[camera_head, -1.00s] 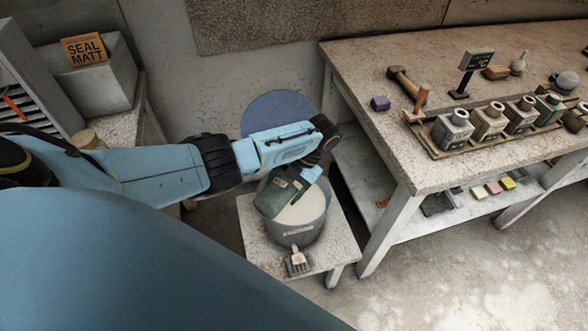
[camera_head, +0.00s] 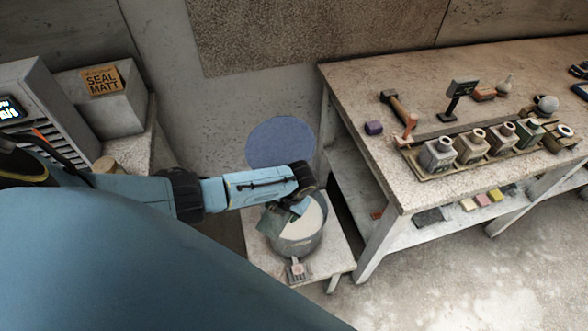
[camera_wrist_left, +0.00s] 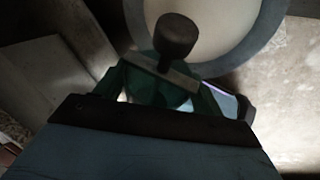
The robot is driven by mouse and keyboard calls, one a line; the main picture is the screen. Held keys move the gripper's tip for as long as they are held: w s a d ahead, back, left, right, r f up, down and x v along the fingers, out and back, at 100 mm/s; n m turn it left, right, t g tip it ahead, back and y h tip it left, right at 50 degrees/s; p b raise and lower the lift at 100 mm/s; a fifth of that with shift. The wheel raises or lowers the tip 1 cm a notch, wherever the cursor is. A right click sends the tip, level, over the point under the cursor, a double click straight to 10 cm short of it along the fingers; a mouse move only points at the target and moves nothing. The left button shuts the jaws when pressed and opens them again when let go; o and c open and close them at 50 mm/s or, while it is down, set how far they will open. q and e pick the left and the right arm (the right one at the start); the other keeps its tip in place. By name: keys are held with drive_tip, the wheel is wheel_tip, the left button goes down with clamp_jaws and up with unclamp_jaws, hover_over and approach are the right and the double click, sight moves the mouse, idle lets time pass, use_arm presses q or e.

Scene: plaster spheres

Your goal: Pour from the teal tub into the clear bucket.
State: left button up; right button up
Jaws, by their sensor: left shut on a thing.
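The teal tub (camera_head: 273,222) is dark green-teal and sits in my left gripper (camera_head: 298,207), at the left side of the bucket's mouth. It looks tilted, but the exact angle is unclear. The bucket (camera_head: 300,250) looks grey, stands upright on a low table and shows a broad pale surface inside. In the left wrist view the bucket's rim (camera_wrist_left: 270,40) and pale inside fill the top. There my left gripper (camera_wrist_left: 165,85) is shut on the shadowed dark teal tub, with a dark knob in front. I cannot see a stream. My right gripper is not in view.
The low table (camera_head: 338,262) also holds a small brush-like item (camera_head: 298,270) in front of the bucket. A long workbench (camera_head: 345,85) with a tray of several bottles stands right. A blue disc (camera_head: 281,140) is behind. A cabinet with a sign box (camera_head: 101,80) is left.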

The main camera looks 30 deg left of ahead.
use_arm(q)
drive_tip(key=r+t+p, duration=0.1)
drive_tip(key=p, duration=0.1)
drive_tip(key=s+r+t+p, duration=0.1)
drive_tip(key=r+t+p, duration=0.2)
drive_tip(key=p, duration=0.2)
drive_tip(key=shift+s+r+n, duration=0.15)
drive_tip(key=shift+s+n, duration=0.1)
drive_tip(key=shift+n, duration=0.05)
drive_tip(key=shift+s+r+t+p, duration=0.1)
drive_tip(key=shift+r+t+p, duration=0.2)
drive_tip(key=shift+t+p, duration=0.2)
drive_tip(key=shift+s+r+t, duration=0.1)
drive_tip(key=shift+r+t, duration=0.25)
drive_tip(key=shift+t, duration=0.35)
drive_tip(key=shift+r+n+t, duration=0.15)
drive_tip(key=shift+n+t, duration=0.15)
drive_tip(key=shift+t, duration=0.2)
drive_tip(key=shift+s+r+t+b, duration=0.15)
drive_tip(key=shift+r+t+b, duration=0.2)
drive_tip(key=shift+t, duration=0.35)
drive_tip(key=t+b, duration=0.2)
drive_tip(key=r+t+b, duration=0.1)
drive_tip(key=b, duration=0.1)
drive_tip(key=shift+r+n+t+y, duration=0.3)
drive_tip(key=shift+n+t+y, duration=0.1)
drive_tip(key=shift+r+b, duration=0.25)
drive_tip(key=shift+b, duration=0.25)
drive_tip(key=shift+r+t, duration=0.25)
drive_tip(key=shift+t, duration=0.15)
